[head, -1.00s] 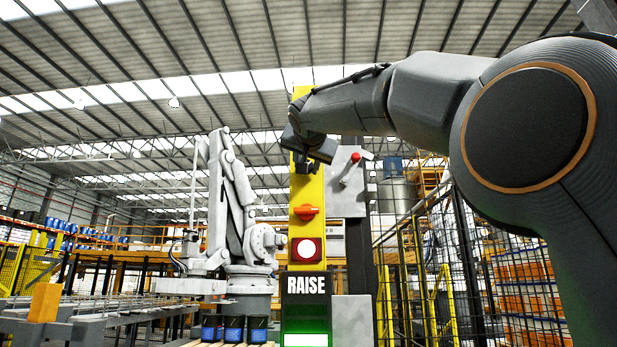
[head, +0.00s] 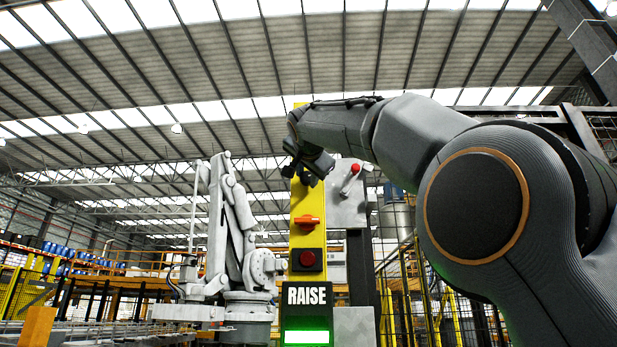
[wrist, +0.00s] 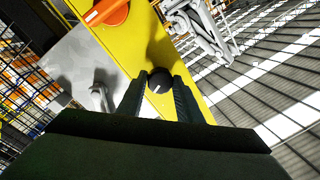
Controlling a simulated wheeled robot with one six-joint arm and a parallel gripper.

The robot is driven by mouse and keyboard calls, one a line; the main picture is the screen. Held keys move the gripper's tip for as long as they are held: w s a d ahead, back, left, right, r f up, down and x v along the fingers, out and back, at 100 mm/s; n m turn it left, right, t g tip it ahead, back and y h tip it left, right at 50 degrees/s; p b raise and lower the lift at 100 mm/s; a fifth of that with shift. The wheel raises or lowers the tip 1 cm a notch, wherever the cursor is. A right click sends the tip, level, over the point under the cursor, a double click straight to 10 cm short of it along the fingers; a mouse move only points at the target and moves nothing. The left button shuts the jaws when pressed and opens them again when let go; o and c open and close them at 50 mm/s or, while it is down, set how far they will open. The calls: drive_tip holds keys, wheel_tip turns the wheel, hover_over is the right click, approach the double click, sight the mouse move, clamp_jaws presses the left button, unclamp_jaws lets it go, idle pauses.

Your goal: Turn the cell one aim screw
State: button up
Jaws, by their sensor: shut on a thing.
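The aim screw shows in the wrist view as a round black knob (wrist: 160,80) with a white mark, on the yellow panel (wrist: 145,55). My gripper (wrist: 158,92) has one finger on each side of the knob and is shut on it. In the head view my gripper (head: 308,176) is at the upper part of the yellow panel (head: 304,205), and it hides the knob there.
Below my gripper are an orange switch handle (head: 308,221), a dark red lamp (head: 307,258) and a RAISE sign (head: 307,296) over a lit green bar. A red-tipped lever (head: 350,182) on a grey plate stands close at right. A white robot arm (head: 236,230) stands left.

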drive_tip(key=shift+r, duration=0.1)
drive_tip(key=o, duration=1)
drive_tip(key=shift+o, duration=0.2)
drive_tip(key=s+b, duration=0.4)
drive_tip(key=s, duration=0.3)
drive_tip(key=shift+s+d+f, duration=0.15)
drive_tip(key=shift+s+f, duration=0.1)
drive_tip(key=shift+s, duration=0.15)
